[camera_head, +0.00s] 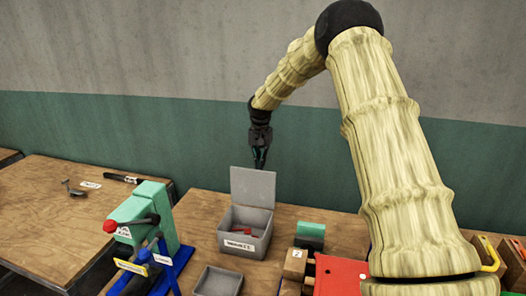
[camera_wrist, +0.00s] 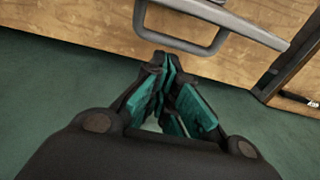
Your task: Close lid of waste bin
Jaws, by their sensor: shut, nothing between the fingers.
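The waste bin (camera_head: 252,240) is a small grey box with a white label, standing on the wooden table in the head view. Its lid (camera_head: 252,187) stands open, upright at the back edge. Some red pieces show inside the bin. My gripper (camera_head: 259,163) points down just behind and above the top edge of the lid, and its fingers are shut and empty. In the wrist view my gripper (camera_wrist: 172,75) has its dark fingers with teal pads together, and a grey looped handle (camera_wrist: 185,42) shows just ahead of the fingertips. I cannot tell whether they touch.
A green press (camera_head: 145,218) on a blue base stands left of the bin. A grey open tray (camera_head: 218,282) lies in front. A green-topped block (camera_head: 310,232) and a red box (camera_head: 340,275) are at the right. The wall (camera_head: 100,125) is close behind the table.

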